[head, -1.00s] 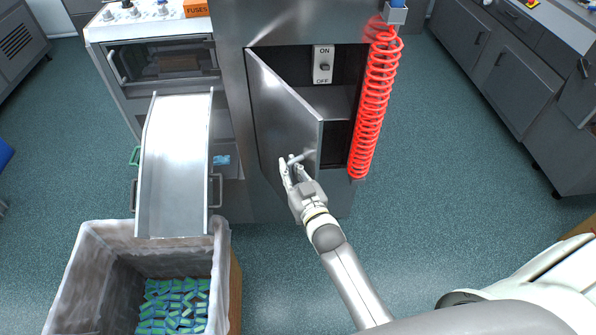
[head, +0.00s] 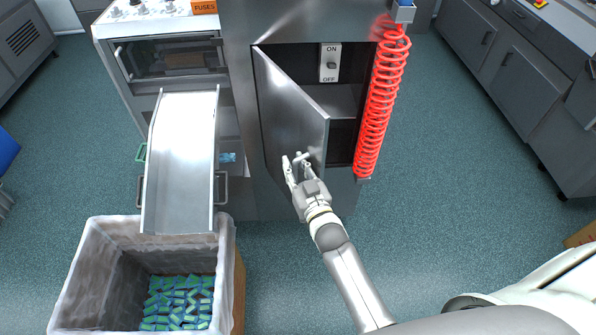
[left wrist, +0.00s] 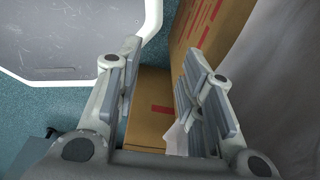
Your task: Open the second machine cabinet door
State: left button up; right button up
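The grey metal cabinet door (head: 288,112) stands part open in the head view, hinged on its left side. Behind it the cabinet interior shows an ON/OFF switch (head: 330,63) and a shelf. My right gripper (head: 297,163) is at the outer face of the door, low and near its free edge. Its fingers show a gap between them; the handle is not clear there, and I cannot tell whether the fingertips touch the door. My left gripper (left wrist: 155,88) shows only in the left wrist view, with its fingers apart and empty, above a cardboard box (left wrist: 150,120).
A red coiled hose (head: 382,100) hangs right of the cabinet opening. A metal chute (head: 182,165) slopes to a lined bin (head: 88,270) holding several green-blue packets at lower left. Grey counters (head: 520,75) stand at right. The floor between is clear.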

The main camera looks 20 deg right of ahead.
jog(key=s, duration=1.2)
jog(key=shift+d, duration=0.2)
